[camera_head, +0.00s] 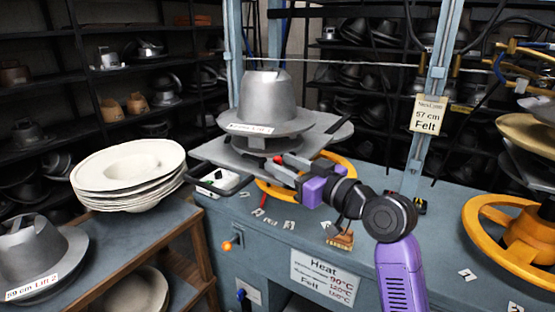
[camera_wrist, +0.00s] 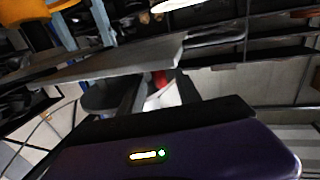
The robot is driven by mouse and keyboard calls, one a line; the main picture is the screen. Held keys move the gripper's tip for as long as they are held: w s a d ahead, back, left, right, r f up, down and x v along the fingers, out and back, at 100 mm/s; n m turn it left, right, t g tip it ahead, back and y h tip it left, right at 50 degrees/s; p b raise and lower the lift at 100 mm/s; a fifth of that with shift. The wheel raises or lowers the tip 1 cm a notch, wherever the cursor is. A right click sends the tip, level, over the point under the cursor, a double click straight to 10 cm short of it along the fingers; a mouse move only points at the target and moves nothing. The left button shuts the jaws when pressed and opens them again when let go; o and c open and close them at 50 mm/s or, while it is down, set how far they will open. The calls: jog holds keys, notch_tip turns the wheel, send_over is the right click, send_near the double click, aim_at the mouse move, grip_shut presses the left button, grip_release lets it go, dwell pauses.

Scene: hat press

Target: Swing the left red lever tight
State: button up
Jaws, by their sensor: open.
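A small red tip (camera_head: 278,160), likely the left red lever, shows at the front edge of the grey press plate (camera_head: 228,153), under the metal hat form (camera_head: 265,100). My gripper (camera_head: 275,170) is open right beside it, its fingers pointing left toward the plate. In the wrist view the red part (camera_wrist: 159,78) appears between my open fingers (camera_wrist: 158,92), just below the plate's edge (camera_wrist: 110,62). I cannot tell whether the fingers touch it. The rest of the lever is hidden by the fingers and plate.
A dark tray (camera_head: 208,190) sits left of my gripper on the blue bench. An orange handwheel (camera_head: 340,163) is behind my gripper, and another (camera_head: 478,222) stands at right. A stack of white hat blanks (camera_head: 130,172) is at left. A blue post (camera_head: 428,110) rises behind my arm.

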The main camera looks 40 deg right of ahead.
aim_at(261, 159)
jog(key=shift+w+a, duration=0.15)
jog(key=shift+w, duration=0.95)
grip_shut()
